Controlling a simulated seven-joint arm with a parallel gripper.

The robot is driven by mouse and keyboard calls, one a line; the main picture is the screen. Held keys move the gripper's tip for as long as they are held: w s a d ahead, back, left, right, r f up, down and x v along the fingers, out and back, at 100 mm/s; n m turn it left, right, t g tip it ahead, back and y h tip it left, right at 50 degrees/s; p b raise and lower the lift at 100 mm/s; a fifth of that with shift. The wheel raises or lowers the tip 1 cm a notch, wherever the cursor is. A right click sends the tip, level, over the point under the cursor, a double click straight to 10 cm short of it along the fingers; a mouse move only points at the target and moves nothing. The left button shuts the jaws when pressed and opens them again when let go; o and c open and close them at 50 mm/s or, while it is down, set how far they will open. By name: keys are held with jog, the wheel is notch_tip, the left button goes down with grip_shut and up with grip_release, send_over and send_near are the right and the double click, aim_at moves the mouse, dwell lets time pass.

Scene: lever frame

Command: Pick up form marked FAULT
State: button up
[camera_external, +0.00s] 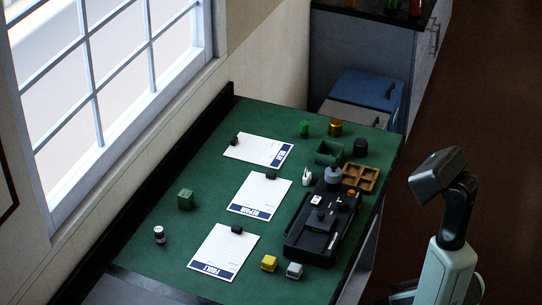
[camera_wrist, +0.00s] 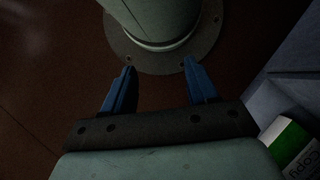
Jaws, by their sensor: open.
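The form marked FAULT (camera_external: 222,250) is a white sheet with a dark blue heading band at its near end. It lies flat on the green bench top (camera_external: 150,272), nearest of three similar forms. A small black block (camera_external: 237,229) sits on its far edge. My gripper (camera_wrist: 159,66) is open and empty in the wrist view, its two blue fingers apart above the brown floor and a round bolted base plate. In the external view my arm stands off the bench to the right, well away from the form; its fingers cannot be made out there.
The REPAIR form (camera_external: 259,195) and another form (camera_external: 258,150) lie farther back, each with a black block. A black device (camera_external: 317,222), yellow block (camera_external: 269,263) and grey block (camera_external: 294,270) stand right of the FAULT form. A small cylinder (camera_external: 159,235) stands left.

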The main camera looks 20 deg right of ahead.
dwell(0.4)
jog(key=shift+c, duration=0.9)
